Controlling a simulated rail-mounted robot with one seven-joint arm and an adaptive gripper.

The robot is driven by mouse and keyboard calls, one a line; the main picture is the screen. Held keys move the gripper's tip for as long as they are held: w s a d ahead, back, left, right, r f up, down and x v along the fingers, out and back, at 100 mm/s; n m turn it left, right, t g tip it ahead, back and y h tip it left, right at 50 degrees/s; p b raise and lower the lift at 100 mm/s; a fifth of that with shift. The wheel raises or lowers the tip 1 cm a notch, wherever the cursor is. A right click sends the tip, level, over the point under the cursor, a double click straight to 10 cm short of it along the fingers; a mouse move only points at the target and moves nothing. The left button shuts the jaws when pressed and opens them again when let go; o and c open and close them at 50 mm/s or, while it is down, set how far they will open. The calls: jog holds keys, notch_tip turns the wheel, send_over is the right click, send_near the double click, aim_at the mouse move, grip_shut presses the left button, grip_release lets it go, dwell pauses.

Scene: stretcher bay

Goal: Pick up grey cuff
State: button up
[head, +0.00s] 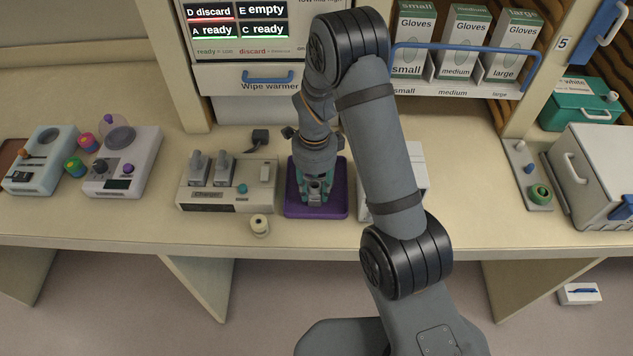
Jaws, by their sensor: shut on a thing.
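My gripper (315,198) points down over the purple tray (335,212) on the counter, left of my upright arm link. Its fingers are shut on a small grey thing (315,187), which I take to be the grey cuff. The fingers hide most of it, and its full shape cannot be made out. I cannot tell whether it touches the tray or is lifted just clear of it.
Left of the tray stands a charger (226,185) with grey units in it, and a small cream roll (260,225) by the counter's front edge. A white box (412,190) is close on the right, partly behind my arm. Glove boxes (460,45) stand above.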

jog(key=c, duration=0.6)
jog(key=shift+r, duration=0.1)
